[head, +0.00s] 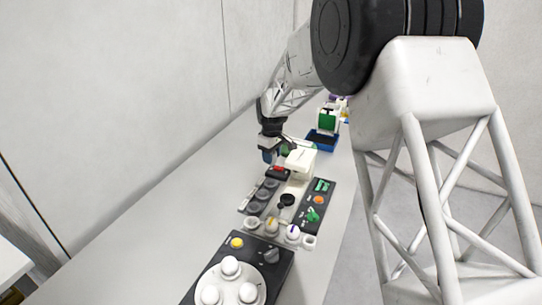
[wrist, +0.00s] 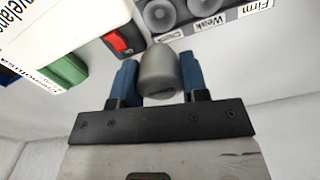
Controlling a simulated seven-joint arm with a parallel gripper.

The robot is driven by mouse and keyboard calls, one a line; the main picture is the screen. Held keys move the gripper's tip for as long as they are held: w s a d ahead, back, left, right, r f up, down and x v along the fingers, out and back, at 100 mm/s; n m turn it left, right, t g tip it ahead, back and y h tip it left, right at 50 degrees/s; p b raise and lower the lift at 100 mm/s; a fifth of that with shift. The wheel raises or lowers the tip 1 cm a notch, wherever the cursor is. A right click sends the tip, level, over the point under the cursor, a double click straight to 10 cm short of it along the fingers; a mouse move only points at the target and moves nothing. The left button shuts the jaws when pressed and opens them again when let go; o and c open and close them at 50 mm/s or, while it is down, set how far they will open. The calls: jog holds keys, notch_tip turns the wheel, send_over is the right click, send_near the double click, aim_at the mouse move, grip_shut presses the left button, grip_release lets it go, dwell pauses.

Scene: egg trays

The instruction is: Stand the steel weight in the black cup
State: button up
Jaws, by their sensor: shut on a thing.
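My gripper (wrist: 157,64) is shut on the steel weight (wrist: 158,78), a grey, rounded metal cylinder between its two blue fingers in the wrist view. In the head view my gripper (head: 271,155) is over the table at the far end of the dark panels, beside a white box; the weight cannot be made out there. A small round black thing (head: 287,199), which looks like the black cup, sits on the pale strip between the panels, nearer the camera than my gripper. I do not see the black cup in the wrist view.
A panel with grey round sockets (head: 262,195) and a red switch (wrist: 117,40) lies near my gripper. A white box (head: 301,160) stands beside it. The table's left side is clear.

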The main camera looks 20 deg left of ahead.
jog(key=s+d+f, duration=0.1)
jog(key=s+d, duration=0.5)
jog(key=d, duration=0.3)
jog(key=shift+s+d, duration=0.15)
jog(key=shift+s, duration=0.2)
jog(key=shift+f, duration=0.2)
jog(key=shift+f, duration=3)
